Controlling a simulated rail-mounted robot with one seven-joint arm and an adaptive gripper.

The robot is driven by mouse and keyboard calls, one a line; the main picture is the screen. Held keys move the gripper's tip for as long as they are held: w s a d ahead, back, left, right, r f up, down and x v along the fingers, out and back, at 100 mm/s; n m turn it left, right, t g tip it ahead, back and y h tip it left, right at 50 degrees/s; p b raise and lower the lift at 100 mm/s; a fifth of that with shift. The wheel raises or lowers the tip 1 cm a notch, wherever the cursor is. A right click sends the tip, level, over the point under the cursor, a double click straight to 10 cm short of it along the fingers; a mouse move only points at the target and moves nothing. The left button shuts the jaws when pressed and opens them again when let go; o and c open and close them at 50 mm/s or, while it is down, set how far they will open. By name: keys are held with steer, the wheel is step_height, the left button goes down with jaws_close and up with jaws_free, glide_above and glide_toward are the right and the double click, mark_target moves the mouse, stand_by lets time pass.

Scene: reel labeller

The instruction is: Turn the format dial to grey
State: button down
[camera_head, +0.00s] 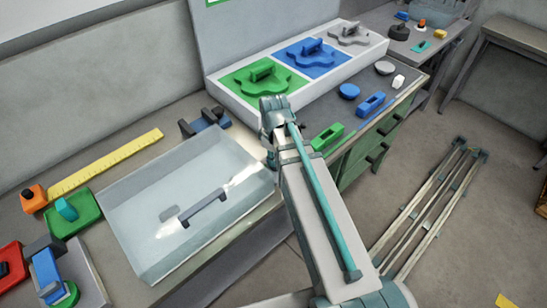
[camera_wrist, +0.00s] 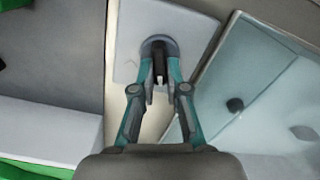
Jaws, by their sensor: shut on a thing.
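The format dial (camera_wrist: 152,46) looks like a dark grey round knob with a raised grip, on a pale plate (camera_wrist: 190,24) in the wrist view. My gripper (camera_wrist: 160,76) is over it, its two teal fingers shut on the dial's grip. A small arrow-like mark shows on the plate left of the fingers. No colour marks around the dial are readable, so I cannot tell its setting.
A clear-lidded box (camera_head: 150,262) stands left of my arm; it is close right of the dial in the wrist view (camera_wrist: 222,70). A white rack (camera_head: 226,98) with green, blue and grey stations stands behind. A green block (camera_head: 327,137) lies right of my arm.

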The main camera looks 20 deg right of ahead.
steer(key=m, duration=0.6)
steer(key=shift+w+d+p, duration=0.15)
steer(key=shift+d+p, duration=0.1)
steer(key=shift+p, duration=0.1)
steer(key=m, duration=0.6)
steer(key=shift+d+m, duration=0.25)
steer(key=shift+m, duration=0.05)
steer(key=c, duration=1.2)
jaws_free()
step_height(320, 180, up, 12)
steer(key=shift+r, duration=0.1)
